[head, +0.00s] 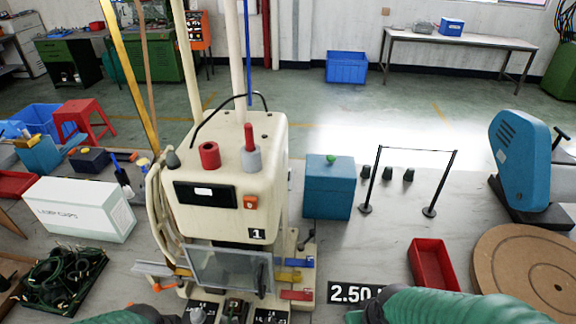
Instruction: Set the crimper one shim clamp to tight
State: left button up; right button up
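Crimper one (225,190) is the cream press with a "1" label, standing left of centre. A clear guard (228,268) covers its lower front. On its right side are blue, yellow and red tabs (296,295). A small dark lever (305,240) stands above them; I cannot tell whether it is the shim clamp or how tight it is. My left gripper (155,314) is at the bottom edge, left of the press base, mostly cut off. My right gripper (372,311) is at the bottom edge, right of the press, apart from it. The fingertips of both are not clear.
A "2.50" sign (350,292) lies by my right gripper. A red tray (432,265), a blue box (329,188), a black frame (405,180) and a round wooden board (525,270) stand to the right. A white carton (80,208) and a cable tray (60,282) are left.

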aim_at(301, 247)
jog(key=l+u, duration=0.45)
jog(key=k+l+u, duration=0.1)
jog(key=u, duration=0.3)
jog(key=k+l, duration=0.05)
jog(key=l, duration=0.05)
